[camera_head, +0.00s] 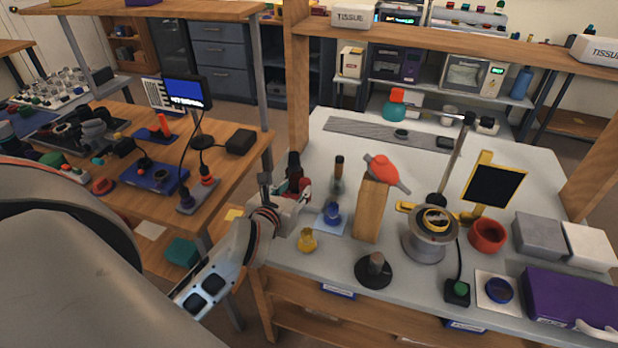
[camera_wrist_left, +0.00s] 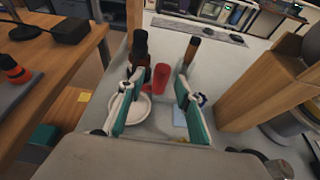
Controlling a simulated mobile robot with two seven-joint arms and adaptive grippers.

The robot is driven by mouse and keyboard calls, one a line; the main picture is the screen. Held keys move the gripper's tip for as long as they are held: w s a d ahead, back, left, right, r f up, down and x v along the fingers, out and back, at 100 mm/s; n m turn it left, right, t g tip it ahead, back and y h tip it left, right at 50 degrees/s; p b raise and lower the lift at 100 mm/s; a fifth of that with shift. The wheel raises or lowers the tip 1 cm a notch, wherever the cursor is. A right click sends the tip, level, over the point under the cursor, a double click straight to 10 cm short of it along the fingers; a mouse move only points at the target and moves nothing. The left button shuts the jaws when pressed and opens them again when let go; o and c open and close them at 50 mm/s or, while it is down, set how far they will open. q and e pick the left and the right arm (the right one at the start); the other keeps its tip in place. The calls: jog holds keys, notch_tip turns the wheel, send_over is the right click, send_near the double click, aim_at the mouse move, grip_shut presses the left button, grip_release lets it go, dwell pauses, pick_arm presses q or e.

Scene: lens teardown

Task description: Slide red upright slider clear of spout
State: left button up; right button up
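A red upright cylinder (camera_wrist_left: 160,78), which looks like the slider, stands ahead between the fingers of my left gripper (camera_wrist_left: 157,92) in the left wrist view. The gripper is open, its two fingers apart on either side; I cannot tell whether either touches the red piece. In the head view my left gripper (camera_head: 289,196) is at the left edge of the white table and partly hides the red piece. A dark bottle (camera_wrist_left: 140,48) stands just behind the left finger. I cannot make out a spout clearly. My right gripper is not in view.
A white round dish (camera_wrist_left: 130,107) lies below the left finger. A tall wooden block (camera_head: 371,212) with an orange-red piece (camera_head: 381,168) on top stands to the right. A brown-topped post (camera_head: 338,172), a blue item (camera_head: 332,213) and a yellow item (camera_head: 307,240) are close by.

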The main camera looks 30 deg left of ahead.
aim_at(305, 183)
pick_arm(q)
jog(key=shift+w+d+f+h, duration=0.2)
jog(key=shift+w+h, duration=0.1)
jog(key=shift+w, duration=0.1)
jog(key=x, duration=0.7)
jog(key=shift+a+f, duration=0.1)
jog(key=shift+f, duration=0.05)
grip_shut()
